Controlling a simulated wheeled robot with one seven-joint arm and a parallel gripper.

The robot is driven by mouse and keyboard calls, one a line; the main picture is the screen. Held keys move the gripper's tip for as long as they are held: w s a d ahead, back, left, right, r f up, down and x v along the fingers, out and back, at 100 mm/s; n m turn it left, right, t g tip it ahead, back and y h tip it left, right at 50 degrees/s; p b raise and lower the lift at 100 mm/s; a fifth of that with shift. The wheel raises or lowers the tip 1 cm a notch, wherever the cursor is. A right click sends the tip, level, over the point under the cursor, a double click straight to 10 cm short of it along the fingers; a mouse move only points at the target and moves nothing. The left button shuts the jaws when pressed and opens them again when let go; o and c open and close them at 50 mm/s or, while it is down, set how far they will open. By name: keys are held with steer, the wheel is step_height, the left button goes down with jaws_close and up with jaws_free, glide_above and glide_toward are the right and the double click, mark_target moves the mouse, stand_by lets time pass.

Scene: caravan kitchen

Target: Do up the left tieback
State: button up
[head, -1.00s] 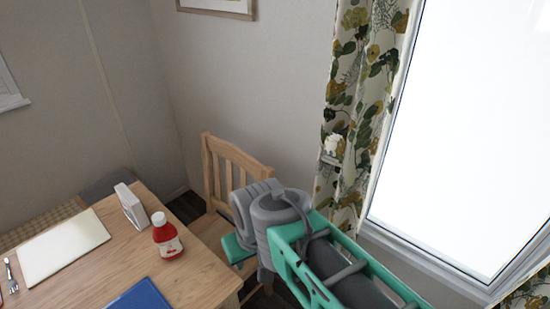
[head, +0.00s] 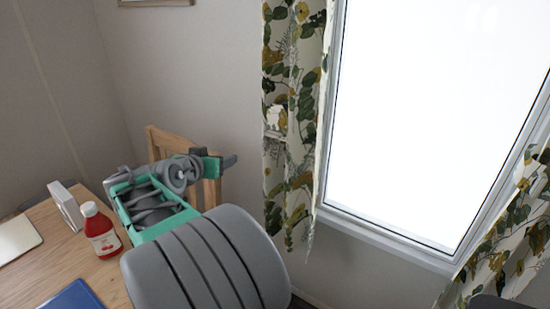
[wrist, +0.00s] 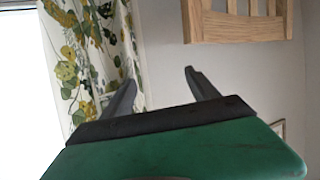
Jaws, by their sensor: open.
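The left curtain (head: 292,75), white with green and yellow leaves, hangs straight beside the window in the head view; it also shows at the left of the wrist view (wrist: 85,45). A small pale fitting (head: 275,117) shows at its left edge around mid-height, with a narrow grey piece just below. I cannot tell for sure which part is the tieback, and no band is seen gathering the cloth. My gripper (head: 231,161) is left of the curtain and apart from it, in front of the chair. In the wrist view my gripper (wrist: 160,76) is open, with nothing between its fingers.
A wooden chair (head: 208,194) stands behind my arm. The table (head: 85,262) at lower left holds a red bottle (head: 101,231), a white box (head: 66,207) and a blue item (head: 72,296). The right curtain (head: 510,232) is beyond the bright window (head: 430,110).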

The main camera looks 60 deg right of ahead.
mark_target(276, 133)
steer(key=s+d+r+m+g+h, duration=0.1)
steer(key=s+d, duration=0.2)
steer(key=d, duration=0.2)
steer(key=s+d+r+m+g+h+b, duration=0.1)
steer(key=s+d+m+g+h, duration=0.1)
steer(key=s+d, duration=0.2)
steer(key=s+d+m+g+h, duration=0.1)
steer(key=s+d+g, duration=0.1)
steer(key=d, duration=0.6)
steer(key=shift+s+r+h+b, duration=0.15)
steer(key=shift+s+r, duration=0.05)
steer(key=shift+s, duration=0.25)
steer(key=shift+s+r+h+b, duration=0.15)
steer(key=shift+s+r, duration=0.05)
steer(key=shift+s, duration=0.25)
steer(key=shift+c, duration=0.2)
jaws_close()
